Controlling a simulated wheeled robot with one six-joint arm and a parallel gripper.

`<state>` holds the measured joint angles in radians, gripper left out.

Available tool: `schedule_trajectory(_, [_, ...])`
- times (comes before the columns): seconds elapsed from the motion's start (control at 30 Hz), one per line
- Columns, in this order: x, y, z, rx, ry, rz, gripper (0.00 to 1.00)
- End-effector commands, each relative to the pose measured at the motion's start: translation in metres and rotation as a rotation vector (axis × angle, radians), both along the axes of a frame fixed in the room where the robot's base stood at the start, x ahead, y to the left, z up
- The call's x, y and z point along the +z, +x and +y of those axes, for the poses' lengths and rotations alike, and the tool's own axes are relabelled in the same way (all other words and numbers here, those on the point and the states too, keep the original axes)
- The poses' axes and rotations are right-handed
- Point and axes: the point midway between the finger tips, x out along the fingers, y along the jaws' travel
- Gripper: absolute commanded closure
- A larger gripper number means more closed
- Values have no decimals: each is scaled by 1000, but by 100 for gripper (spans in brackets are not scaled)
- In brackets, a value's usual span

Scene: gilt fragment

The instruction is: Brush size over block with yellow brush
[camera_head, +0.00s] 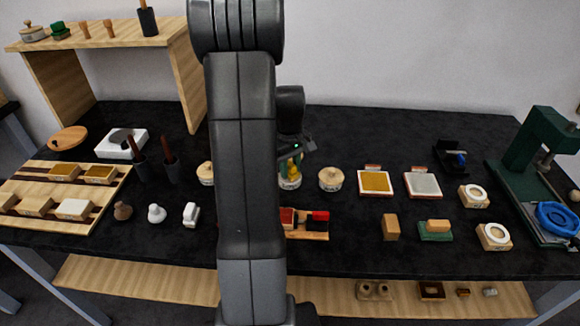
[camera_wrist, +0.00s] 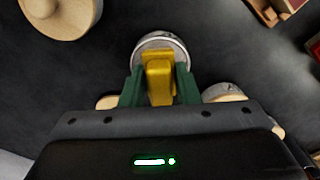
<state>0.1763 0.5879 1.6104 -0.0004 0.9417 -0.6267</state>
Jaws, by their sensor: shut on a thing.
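My gripper (camera_wrist: 158,85) has green fingers and is shut on the yellow brush (camera_wrist: 160,72). The brush is over a round jar with a pale rim (camera_wrist: 162,40) in the wrist view. In the head view the jar (camera_head: 290,184) stands near the table's middle, with yellow showing at its top. I cannot tell how far the brush is inside the jar. My arm hides part of this area. A tan block (camera_head: 391,227) stands to the right, and another tan block (camera_head: 438,224) lies on a green base (camera_head: 435,236). I cannot tell which block the task means.
A lidded round pot (camera_head: 331,179) stands right of the jar. A wooden holder with red pieces (camera_head: 306,235) is in front. Framed gold (camera_head: 375,182) and silver (camera_head: 423,185) squares lie farther right. A green press (camera_head: 532,150) stands at the right end. Dark table is clear between them.

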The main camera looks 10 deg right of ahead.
Motion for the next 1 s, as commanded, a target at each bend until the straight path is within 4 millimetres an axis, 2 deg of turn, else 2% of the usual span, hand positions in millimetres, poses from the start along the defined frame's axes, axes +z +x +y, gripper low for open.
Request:
schedule_trajectory(0.27, [6, -1, 0, -1, 1, 4, 90])
schedule_trajectory(1.0, [66, -1, 0, 0, 0, 1, 90])
